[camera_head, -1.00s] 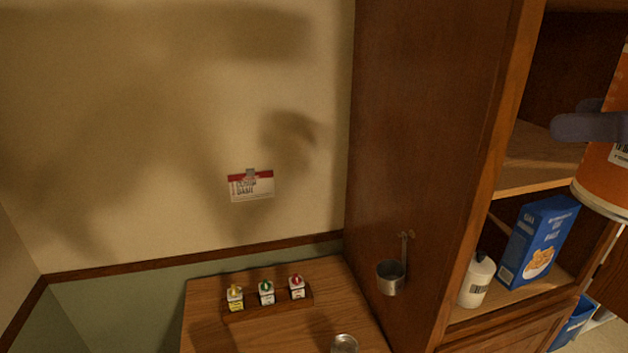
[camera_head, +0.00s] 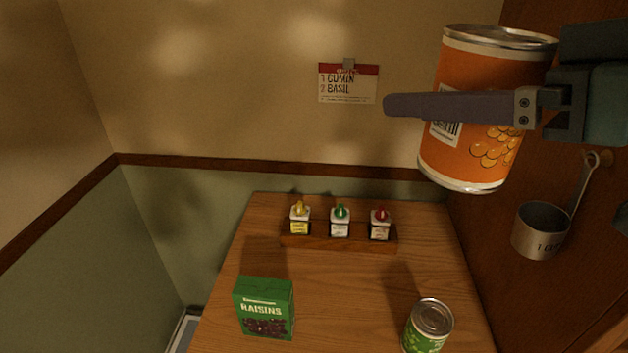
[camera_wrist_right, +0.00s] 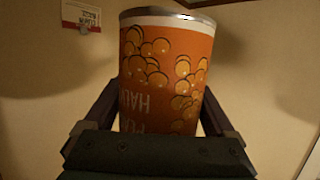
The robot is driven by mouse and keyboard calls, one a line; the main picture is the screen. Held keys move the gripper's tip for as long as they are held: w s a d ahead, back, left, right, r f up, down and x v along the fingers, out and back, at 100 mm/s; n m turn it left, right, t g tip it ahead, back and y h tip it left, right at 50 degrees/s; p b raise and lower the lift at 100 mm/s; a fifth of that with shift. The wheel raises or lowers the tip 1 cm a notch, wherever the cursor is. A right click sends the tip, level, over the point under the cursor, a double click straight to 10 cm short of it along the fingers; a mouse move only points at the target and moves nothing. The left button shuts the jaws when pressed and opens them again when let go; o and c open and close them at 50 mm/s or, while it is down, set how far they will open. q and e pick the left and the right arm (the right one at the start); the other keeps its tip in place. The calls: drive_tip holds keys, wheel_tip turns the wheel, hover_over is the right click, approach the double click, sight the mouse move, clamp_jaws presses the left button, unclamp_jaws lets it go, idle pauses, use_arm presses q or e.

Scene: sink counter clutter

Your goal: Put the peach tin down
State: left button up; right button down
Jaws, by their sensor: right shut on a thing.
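The peach tin (camera_head: 462,142) is a large orange can with silver rims and pictures of peach pieces, at the upper right of the head view. My right gripper (camera_head: 465,108) is shut on it, with one finger across its near side. The tin is held in the air, slightly tilted, above the wooden counter (camera_head: 350,285). In the right wrist view the tin (camera_wrist_right: 165,75) sits between the two fingers of the gripper (camera_wrist_right: 160,118), and its printed lettering appears upside down. My left gripper is not in view.
On the counter are a green raisins box (camera_head: 265,308), a small green tin (camera_head: 428,328), and a wooden rack (camera_head: 338,237) with three small bottles. A metal measuring cup (camera_head: 540,230) hangs at right. A card (camera_head: 348,84) is on the wall. The counter's middle is clear.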

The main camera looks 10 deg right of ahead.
drive_tip(key=shift+w+a+f+m+t+h+b, duration=0.3)
drive_tip(key=shift+w+a+f+m+h+b, duration=0.75)
drive_tip(key=shift+f+b, duration=5.5)
drive_tip(key=shift+w+a+f+m+t+h+b, duration=0.45)
drive_tip(key=shift+w+f+b, duration=1.25)
drive_tip(key=shift+f+b, duration=4.8)
drive_tip(key=shift+w+a+f+m+t+h+b, duration=0.15)
drive_tip(key=shift+w+a+f+m+h+b, duration=0.6)
drive_tip(key=shift+f+b, duration=5.8)
drive_tip(key=shift+h, duration=0.35)
drive_tip(key=f+p, duration=0.4)
drive_tip(key=w+f+p, duration=0.1)
drive_tip(key=f+p, duration=0.1)
drive_tip(key=shift+w+d, duration=0.1)
drive_tip(key=shift+d, duration=0.25)
drive_tip(key=shift+c, duration=0.6)
unclamp_jaws()
drive_tip(key=shift+f, duration=0.2)
drive_tip(key=shift+o, duration=0.6)
drive_tip(key=shift+r, duration=0.1)
